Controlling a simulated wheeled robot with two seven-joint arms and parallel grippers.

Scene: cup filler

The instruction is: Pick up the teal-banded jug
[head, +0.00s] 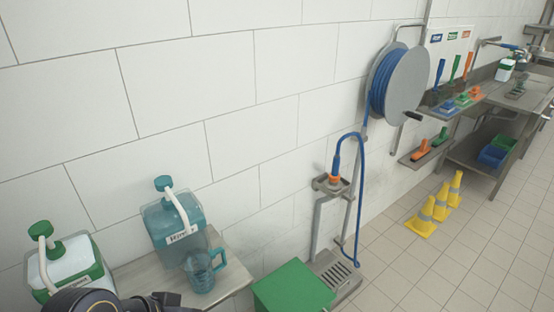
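A teal see-through pitcher with a side handle (203,274) stands near the front right of a steel shelf (232,272) at the lower left. Just behind it is a larger teal container with a pump top and a white label (160,222). No separate teal band can be made out on either one. The dark end of my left arm, with what looks like the gripper (163,301), shows at the bottom edge, in front of and left of the pitcher and apart from it. Its fingers are mostly cut off. My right gripper is out of view.
A white-and-green pump container (70,264) stands left of the teal one. A green box (292,288) is right of the shelf. A blue hose (360,200), its reel (400,85) and yellow cones (421,224) are farther right. Tiled floor lies open at lower right.

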